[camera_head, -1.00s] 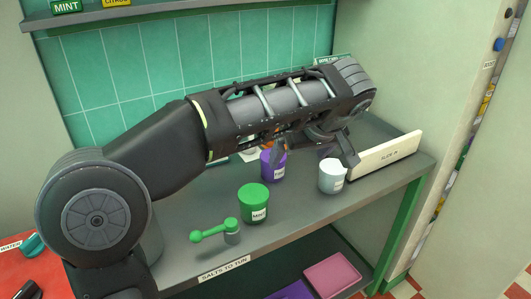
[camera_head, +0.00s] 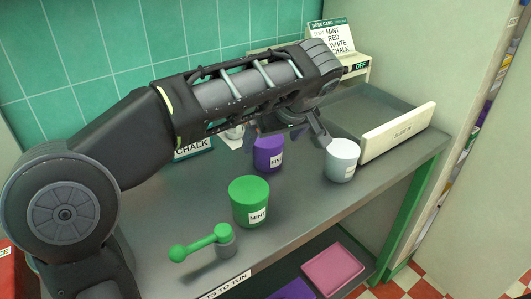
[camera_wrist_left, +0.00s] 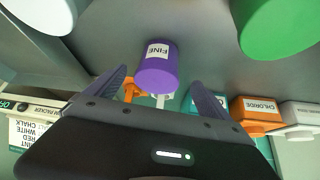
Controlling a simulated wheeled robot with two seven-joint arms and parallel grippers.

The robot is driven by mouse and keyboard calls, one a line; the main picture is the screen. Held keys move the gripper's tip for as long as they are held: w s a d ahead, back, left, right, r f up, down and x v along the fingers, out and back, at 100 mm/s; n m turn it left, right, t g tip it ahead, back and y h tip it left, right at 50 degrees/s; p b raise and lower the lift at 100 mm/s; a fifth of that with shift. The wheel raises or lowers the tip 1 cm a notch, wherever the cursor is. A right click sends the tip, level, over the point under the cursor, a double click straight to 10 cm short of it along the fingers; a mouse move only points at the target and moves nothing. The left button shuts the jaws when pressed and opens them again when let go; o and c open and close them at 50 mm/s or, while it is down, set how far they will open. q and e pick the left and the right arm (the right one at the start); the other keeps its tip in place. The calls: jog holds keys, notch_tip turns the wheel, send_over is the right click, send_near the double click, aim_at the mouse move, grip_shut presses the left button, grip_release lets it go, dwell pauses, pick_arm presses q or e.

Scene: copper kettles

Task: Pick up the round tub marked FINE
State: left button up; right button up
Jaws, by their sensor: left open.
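The purple round tub marked FINE (camera_head: 268,156) stands upright on the grey bench. It shows whole in the left wrist view (camera_wrist_left: 157,70), ahead of my fingers and roughly midway between them. My left gripper (camera_head: 288,135) is open and empty, reaching over the bench behind and above the tub; its fingers also show in the left wrist view (camera_wrist_left: 155,92). In the head view the arm and gripper hide part of the tub's top. I cannot tell whether a finger touches it. My right gripper is not in view.
A green MINT tub (camera_head: 249,203) stands in front of FINE, and a white tub (camera_head: 342,161) stands to its right. A raised cream board (camera_head: 398,131) borders the right. Orange CHLORIDE box (camera_wrist_left: 258,112) is behind.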

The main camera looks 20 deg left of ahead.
pick_arm(q)
jog(key=shift+b+x, duration=0.5)
jog(key=shift+x, duration=0.65)
jog(key=shift+f, duration=0.1)
jog(key=x, duration=0.5)
jog(key=shift+w+f+b, duration=0.1)
jog(key=shift+w+b, duration=0.1)
jog(key=shift+b, duration=0.1)
jog(key=c, duration=1.6)
jog(key=shift+o, duration=0.2)
